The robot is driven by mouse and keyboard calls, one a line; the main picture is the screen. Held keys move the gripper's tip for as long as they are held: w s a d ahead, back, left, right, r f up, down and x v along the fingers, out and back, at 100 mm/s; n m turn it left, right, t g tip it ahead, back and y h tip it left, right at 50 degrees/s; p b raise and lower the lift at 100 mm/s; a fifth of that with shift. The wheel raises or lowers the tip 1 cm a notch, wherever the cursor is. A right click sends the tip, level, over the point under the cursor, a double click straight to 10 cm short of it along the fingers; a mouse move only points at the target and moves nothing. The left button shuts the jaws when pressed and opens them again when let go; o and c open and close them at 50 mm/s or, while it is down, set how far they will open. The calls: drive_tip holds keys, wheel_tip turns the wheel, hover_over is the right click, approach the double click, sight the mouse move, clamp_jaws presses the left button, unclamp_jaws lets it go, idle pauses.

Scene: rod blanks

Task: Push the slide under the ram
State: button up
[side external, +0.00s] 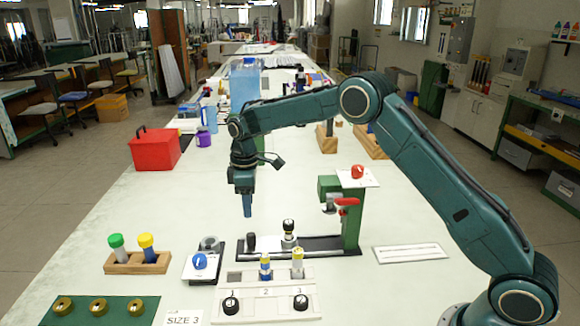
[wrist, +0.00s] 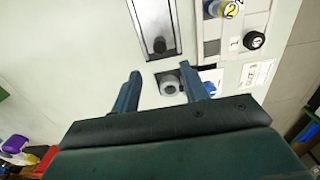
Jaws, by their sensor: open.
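The slide (side external: 268,245) is a silver strip on a black base, with a black knob (side external: 250,242) standing near its left end. A grey holder with a black-topped piece (side external: 288,236) stands upright on it, left of the ram (side external: 329,208) of the green press (side external: 352,215). The wrist view shows the slide (wrist: 152,18) and its black knob (wrist: 160,45) beyond my fingertips. My gripper (side external: 247,212) points down above the table, by the knob's end of the slide. In the wrist view my gripper (wrist: 160,73) is open, with nothing held between its fingers.
A grey round fixture (side external: 209,244) with a blue knob stands left of the press. A panel (side external: 265,297) with numbered black knobs and yellow-topped rods is in front. A wooden rack (side external: 137,263) holds green- and yellow-capped rods. A red box (side external: 155,149) is further back. A red lever (side external: 347,202) sticks out of the press.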

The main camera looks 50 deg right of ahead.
sight(251, 235)
wheel_tip(251, 235, down, 11)
drive_tip(key=shift+f, duration=0.1)
idle(0.4)
clamp_jaws()
